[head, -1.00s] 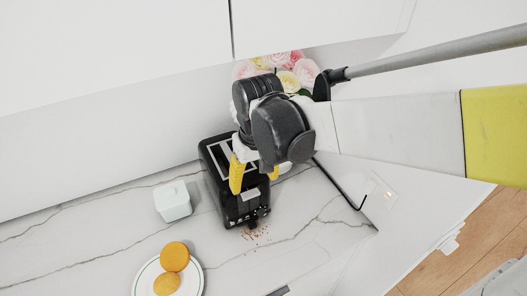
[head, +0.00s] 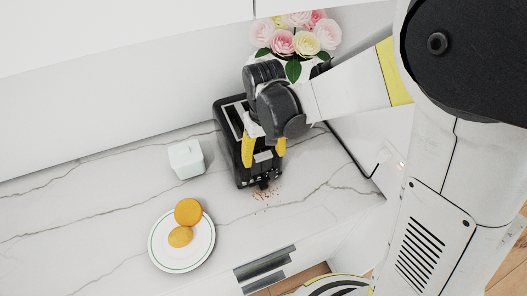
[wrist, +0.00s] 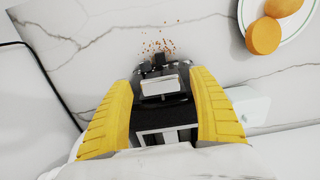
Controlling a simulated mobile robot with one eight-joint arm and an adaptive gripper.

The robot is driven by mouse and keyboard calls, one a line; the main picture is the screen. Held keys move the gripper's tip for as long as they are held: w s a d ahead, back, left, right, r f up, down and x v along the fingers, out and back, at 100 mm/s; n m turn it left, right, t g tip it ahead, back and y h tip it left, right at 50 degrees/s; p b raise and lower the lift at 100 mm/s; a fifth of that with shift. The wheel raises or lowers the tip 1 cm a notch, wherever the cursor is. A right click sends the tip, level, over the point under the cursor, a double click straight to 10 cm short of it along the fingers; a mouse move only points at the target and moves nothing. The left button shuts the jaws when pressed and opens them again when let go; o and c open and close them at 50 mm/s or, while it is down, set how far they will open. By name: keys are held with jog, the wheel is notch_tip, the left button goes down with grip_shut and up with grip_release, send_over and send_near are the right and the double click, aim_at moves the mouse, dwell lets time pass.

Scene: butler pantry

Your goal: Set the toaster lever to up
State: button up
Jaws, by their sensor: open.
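The black toaster (head: 232,119) stands on the marble counter, below my wrist, with slots on its top. Its lever end faces the front of the counter, with a pale lever-like tab (head: 263,156) there; the same tab shows in the wrist view (wrist: 160,86). My gripper (head: 264,160) is open, its yellow fingers pointing down on either side of the toaster's front part. In the wrist view the fingers (wrist: 160,75) straddle the toaster, with the tab between them. I cannot tell whether a finger touches the toaster, nor the lever's exact height.
A white lidded box (head: 186,160) stands left of the toaster. A plate (head: 160,258) with two orange-brown round pieces (head: 187,212) lies in front. Crumbs (head: 266,191) lie before the toaster. Flowers (head: 300,40) stand behind my wrist. A black cord (head: 350,160) runs right. The left counter is clear.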

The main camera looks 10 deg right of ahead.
jog(key=c, duration=1.4)
jog(key=shift+f+b, duration=1.1)
jog(key=shift+f, duration=0.1)
jog(key=shift+c, duration=0.2)
jog(key=shift+r, duration=0.1)
jog(key=o, duration=1.4)
jog(key=shift+o, duration=0.2)
